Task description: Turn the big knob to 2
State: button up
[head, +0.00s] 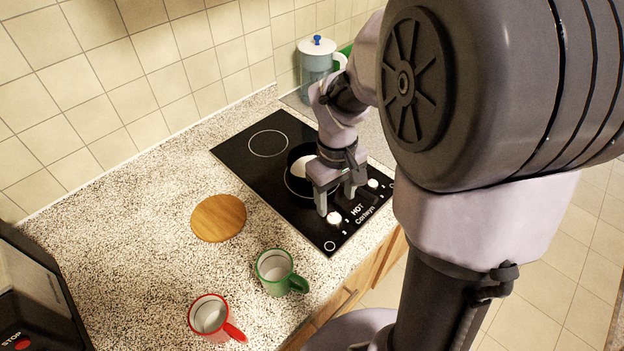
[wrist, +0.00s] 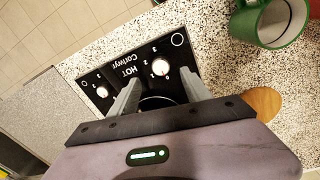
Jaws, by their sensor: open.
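The black cooktop (head: 240,150) has two white knobs on its front strip by the print "HOT". The larger knob (head: 334,217) is at the left in the head view; in the wrist view (wrist: 160,67) it lies just beyond the fingertips. Numbers surround it, but its setting is too small to read. The smaller knob (head: 373,183) is to its right, and shows at the left in the wrist view (wrist: 101,91). My gripper (head: 335,204) is open and empty, pointing down over the cooktop strip. Its fingers (wrist: 162,84) are spread about the larger knob's width, with no clear contact.
A dark pan with something white in it (head: 302,166) sits on the cooktop behind my gripper. A round wooden board (head: 218,218), a green mug (head: 273,267) and a red mug (head: 209,315) stand on the speckled counter. A lidded jug (head: 316,62) stands at the back.

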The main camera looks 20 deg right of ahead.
aim_at(334, 219)
notch_tip(334, 219, down, 8)
jog(key=shift+d+r+b, duration=0.15)
jog(key=shift+r+b, duration=0.05)
jog(key=shift+b, duration=1.05)
jog(key=shift+c, duration=0.3)
grip_shut()
